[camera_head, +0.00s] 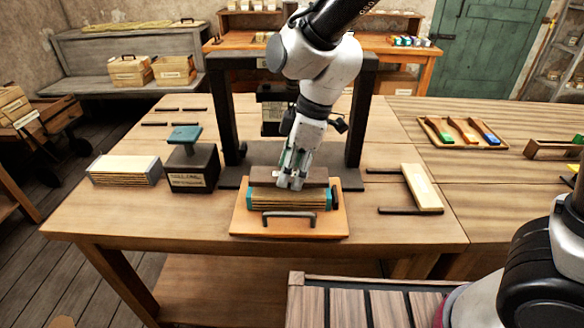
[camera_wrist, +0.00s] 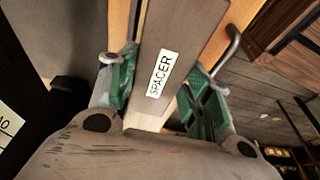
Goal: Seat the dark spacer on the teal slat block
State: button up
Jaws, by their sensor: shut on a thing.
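The dark spacer (camera_head: 262,174) is a flat brown-grey plate, level just over the teal slat block (camera_head: 290,199). The block is a stack of pale slats with teal ends, on an orange board (camera_head: 241,222). My gripper (camera_head: 293,182) reaches down from above and is shut on the spacer near its middle. In the wrist view the spacer (camera_wrist: 192,30), with a white "SPACER" label, lies between my green finger pads (camera_wrist: 160,84). I cannot tell whether the spacer touches the slats or hovers slightly above. My fingers hide part of its front edge.
The dark press frame (camera_head: 364,120) rises right behind. A dark box with a teal-topped stamp (camera_head: 192,170) and a slat stack (camera_head: 125,170) stand left. A pale bar (camera_head: 421,187) lies right. The board's front handle (camera_head: 288,216) sticks up. The table's front left is clear.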

jog(key=shift+f, duration=1.1)
jog(key=o, duration=1.1)
jog(key=shift+o, duration=0.2)
jog(key=shift+r, duration=0.1)
jog(key=v, duration=1.1)
jog(key=shift+r, duration=0.4)
jog(key=shift+d, duration=0.1)
